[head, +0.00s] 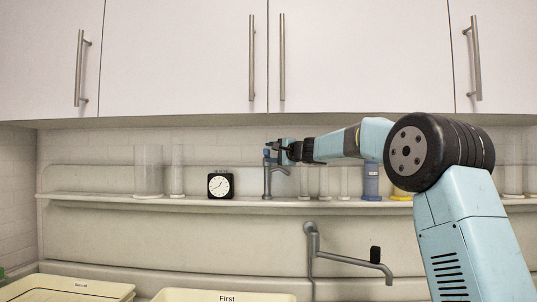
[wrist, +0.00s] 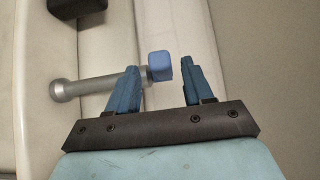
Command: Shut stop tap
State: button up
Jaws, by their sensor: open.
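A grey tap (head: 267,183) with a blue top stands upright at the shelf, right of the clock. Its short spout points right in the head view. In the wrist view its blue block-shaped handle (wrist: 160,66) lies between my fingertips, closer to the left finger. Its grey spout (wrist: 88,87) runs left, partly hidden behind that finger. My gripper (wrist: 158,68) is open, with a clear gap between the handle and the right finger. In the head view my gripper (head: 279,151) is at the tap's top and partly overlaps it. I cannot tell whether a finger touches the handle.
A black clock (head: 221,186) and clear cylinders (head: 148,172) stand left on the shelf (head: 110,199). A blue container (head: 371,182) stands right. A grey swing spout (head: 345,259) is below. Trays (head: 75,290) lie at lower left. White cupboards (head: 185,55) hang above.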

jog(key=shift+x, duration=0.9)
jog(key=shift+c, duration=0.3)
grip_shut()
jog(key=shift+f, duration=0.1)
jog(key=shift+a, duration=0.15)
